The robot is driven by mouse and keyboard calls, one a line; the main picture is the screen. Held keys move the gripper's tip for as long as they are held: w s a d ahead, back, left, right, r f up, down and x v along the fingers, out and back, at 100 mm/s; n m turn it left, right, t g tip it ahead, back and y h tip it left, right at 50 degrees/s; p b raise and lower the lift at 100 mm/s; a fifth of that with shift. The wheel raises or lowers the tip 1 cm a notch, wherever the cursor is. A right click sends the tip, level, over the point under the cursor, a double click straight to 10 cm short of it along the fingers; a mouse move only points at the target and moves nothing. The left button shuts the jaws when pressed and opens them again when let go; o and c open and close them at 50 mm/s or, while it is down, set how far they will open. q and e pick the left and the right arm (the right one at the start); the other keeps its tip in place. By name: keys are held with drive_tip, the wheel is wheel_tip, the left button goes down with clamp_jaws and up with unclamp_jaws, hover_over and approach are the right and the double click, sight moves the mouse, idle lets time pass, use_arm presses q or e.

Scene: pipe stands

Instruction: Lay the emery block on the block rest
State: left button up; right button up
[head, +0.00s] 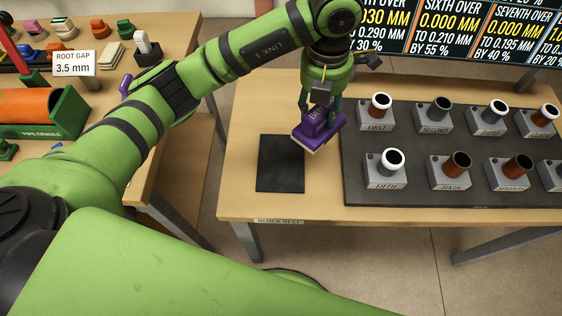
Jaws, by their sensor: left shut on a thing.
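My left gripper (319,117) points down over the far table and is shut on the emery block (317,131), a purple block with a pale underside. The block is slightly tilted and appears just above the table, to the right of the block rest and close to it. The block rest (281,164) is a flat black rectangular pad with nothing on it. A label reading "BLOCK REST" (279,221) is on the table's front edge below it. My right gripper is not in view.
A dark board (400,199) right of the block rest holds grey stands with short pipes, such as the "FIFTH" stand (386,178). A display (460,30) stands behind. The left table holds a green pipe cradle (40,130), a root gap sign (74,64) and several tools.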

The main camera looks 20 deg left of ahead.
use_arm(q)
drive_tip(key=n, duration=0.1)
drive_tip(key=d+f+n, duration=0.1)
drive_tip(key=n, duration=0.1)
drive_tip(key=d+n, duration=0.1)
drive_tip(key=shift+w+d+f+n+b, duration=0.1)
drive_tip(key=shift+w+f+n+b, duration=0.1)
drive_tip(key=shift+f+n+b, duration=0.15)
drive_tip(key=n, duration=0.1)
drive_tip(key=d+n, duration=0.1)
drive_tip(key=shift+f+n, duration=0.25)
drive_tip(key=shift+n, duration=0.1)
drive_tip(key=shift+f+n, duration=0.1)
drive_tip(key=shift+n, duration=0.2)
drive_tip(key=s+a+f+p, duration=0.1)
drive_tip(key=a+f, duration=0.2)
drive_tip(key=s+a+f+p, duration=0.1)
drive_tip(key=a+f+p, duration=0.1)
drive_tip(key=a+f, duration=0.2)
drive_tip(key=s+a+f+p, duration=0.1)
drive_tip(key=a+f+p, duration=0.1)
drive_tip(key=a+f, duration=0.1)
drive_tip(key=shift+s+a+f, duration=0.2)
drive_tip(key=shift+s+a, duration=0.05)
drive_tip(key=shift+a, duration=0.2)
drive_tip(key=shift+f, duration=0.25)
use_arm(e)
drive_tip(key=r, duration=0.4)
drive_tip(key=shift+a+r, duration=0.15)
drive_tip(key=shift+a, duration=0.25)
